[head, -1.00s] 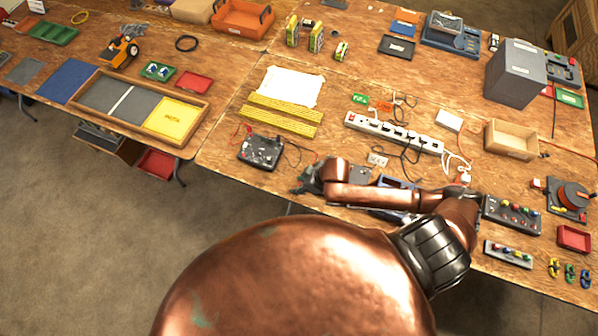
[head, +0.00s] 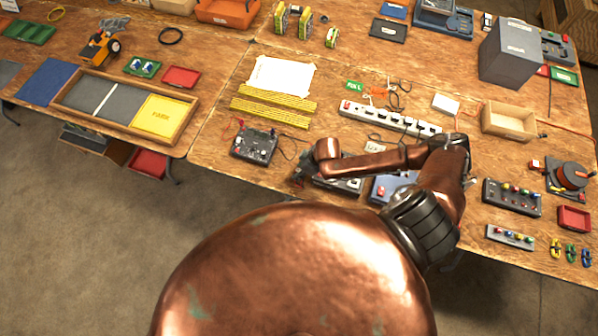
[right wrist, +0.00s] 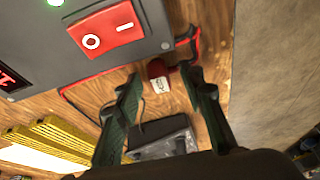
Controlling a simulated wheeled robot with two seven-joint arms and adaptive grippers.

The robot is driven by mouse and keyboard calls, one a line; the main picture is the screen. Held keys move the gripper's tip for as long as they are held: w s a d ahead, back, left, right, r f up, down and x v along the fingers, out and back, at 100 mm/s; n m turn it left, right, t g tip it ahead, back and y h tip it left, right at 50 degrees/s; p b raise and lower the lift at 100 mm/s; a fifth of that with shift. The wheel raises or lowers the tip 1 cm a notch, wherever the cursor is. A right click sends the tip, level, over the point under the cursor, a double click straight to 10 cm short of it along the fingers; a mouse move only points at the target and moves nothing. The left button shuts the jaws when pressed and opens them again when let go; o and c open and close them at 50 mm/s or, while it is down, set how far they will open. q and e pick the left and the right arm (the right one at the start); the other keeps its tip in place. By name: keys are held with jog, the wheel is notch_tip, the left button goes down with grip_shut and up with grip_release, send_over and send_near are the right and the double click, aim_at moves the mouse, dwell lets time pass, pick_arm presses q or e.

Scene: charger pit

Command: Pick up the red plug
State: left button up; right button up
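The red plug (right wrist: 157,70) stands out on the wooden bench in the right wrist view, with a pale label on its side. It lies beside a grey box (right wrist: 75,45) with a red rocker switch. My right gripper (right wrist: 162,82) is open, its two dark green fingers on either side of the plug with gaps visible; I cannot tell how far above it they are. In the head view my right gripper (head: 303,172) is small and dark at the bench's front, and the plug cannot be made out. My left gripper is not in view.
A red cable (right wrist: 100,80) runs along the grey box's edge. A black device (head: 255,146) with leads sits left of my right gripper. Yellow strips (head: 270,112) and a white power strip (head: 390,119) lie behind. The bench's front edge is close by.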

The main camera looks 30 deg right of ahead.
jog(key=shift+w+f, duration=0.1)
jog(key=shift+f, duration=0.1)
jog(key=shift+c, duration=0.4)
grip_shut()
jog(key=shift+a, duration=0.1)
